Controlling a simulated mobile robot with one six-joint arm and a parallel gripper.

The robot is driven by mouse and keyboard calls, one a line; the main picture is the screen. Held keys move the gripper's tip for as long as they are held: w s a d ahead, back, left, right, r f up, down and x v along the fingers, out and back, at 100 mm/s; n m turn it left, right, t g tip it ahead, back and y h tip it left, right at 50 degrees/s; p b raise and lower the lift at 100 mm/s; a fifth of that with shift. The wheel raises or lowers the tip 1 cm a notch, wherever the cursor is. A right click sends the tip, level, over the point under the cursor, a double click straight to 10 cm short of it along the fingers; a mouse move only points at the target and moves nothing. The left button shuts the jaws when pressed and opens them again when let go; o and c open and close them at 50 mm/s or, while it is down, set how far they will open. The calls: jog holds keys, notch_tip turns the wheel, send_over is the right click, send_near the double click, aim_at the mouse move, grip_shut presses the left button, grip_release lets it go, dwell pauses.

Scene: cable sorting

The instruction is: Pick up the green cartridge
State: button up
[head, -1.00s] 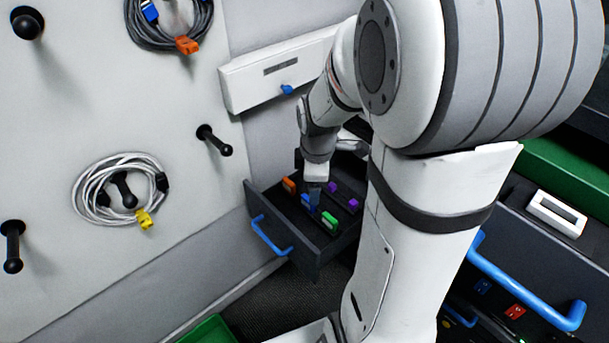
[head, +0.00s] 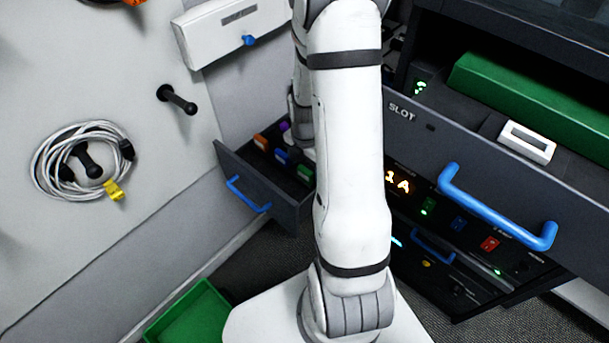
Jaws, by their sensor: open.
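The green cartridge (head: 305,172) sits in the open dark drawer (head: 262,190), at the right end of a row, close to the left edge of my arm in the picture. A blue cartridge (head: 281,156) and an orange cartridge (head: 260,142) sit to its left in the same row. A purple cartridge (head: 284,127) shows behind them. My gripper (head: 308,153) shows only in part beside my arm, over the back of the drawer. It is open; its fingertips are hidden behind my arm. I see nothing held.
A drawer front marked SLOT with a blue handle (head: 497,212) juts out at right, with a white box (head: 527,142) above it. A green bin (head: 190,315) lies at lower left. A coiled white cable (head: 62,150) hangs on a wall peg.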

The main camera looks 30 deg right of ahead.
notch_tip(320, 180, down, 2)
jog(key=shift+f, duration=0.15)
jog(key=c, duration=1)
